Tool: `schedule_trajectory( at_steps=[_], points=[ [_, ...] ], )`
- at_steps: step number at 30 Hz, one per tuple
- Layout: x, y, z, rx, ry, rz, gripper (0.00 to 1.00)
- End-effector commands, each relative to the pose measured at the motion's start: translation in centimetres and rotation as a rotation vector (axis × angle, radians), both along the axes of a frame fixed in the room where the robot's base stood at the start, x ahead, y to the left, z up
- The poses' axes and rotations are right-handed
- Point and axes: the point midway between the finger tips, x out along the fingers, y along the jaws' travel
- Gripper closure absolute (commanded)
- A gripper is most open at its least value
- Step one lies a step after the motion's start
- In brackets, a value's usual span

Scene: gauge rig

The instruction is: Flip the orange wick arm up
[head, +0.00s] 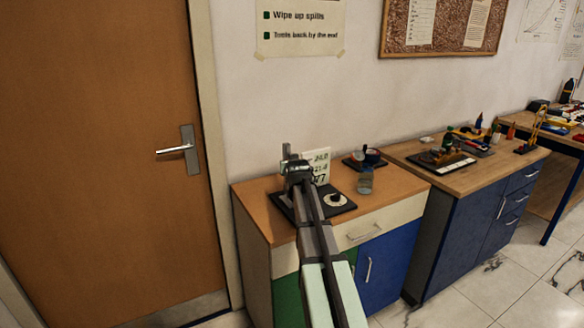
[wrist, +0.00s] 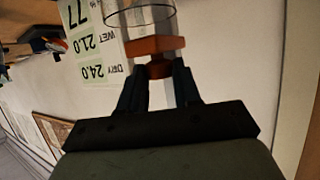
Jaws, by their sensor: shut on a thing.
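The orange wick arm (wrist: 155,46) shows in the wrist view as an orange block with a smaller orange end between my fingertips. My gripper (wrist: 158,72) is shut on that end. A clear cylinder (wrist: 140,16) is just beyond the block. The white reading card (wrist: 92,50) beside it shows 24.0, 21.0 and 77. In the head view my gripper (head: 296,170) is over the rig's dark base (head: 338,204), in front of the card (head: 321,163). The wick arm is hidden there behind my gripper.
The rig stands on a wooden cabinet top (head: 390,187). A round pale dial (head: 334,199) is on the base, right of my arm. A glass jar (head: 365,183) and a small dark tray (head: 356,163) stand to the right. The wall is close behind.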

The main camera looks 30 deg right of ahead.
Motion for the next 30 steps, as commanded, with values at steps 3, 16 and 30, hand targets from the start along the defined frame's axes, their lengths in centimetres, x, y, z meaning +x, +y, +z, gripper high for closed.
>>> schedule_trajectory(
  at_steps=[3,16,30],
  points=[
    [0.1,0.0,1.3,0.0,-0.003,0.001,1.0],
    [0.1,0.0,7.7,0.0,-0.003,0.0,1.0],
    [0.1,0.0,8.4,-0.002,-0.008,0.0,0.63]
  ],
)
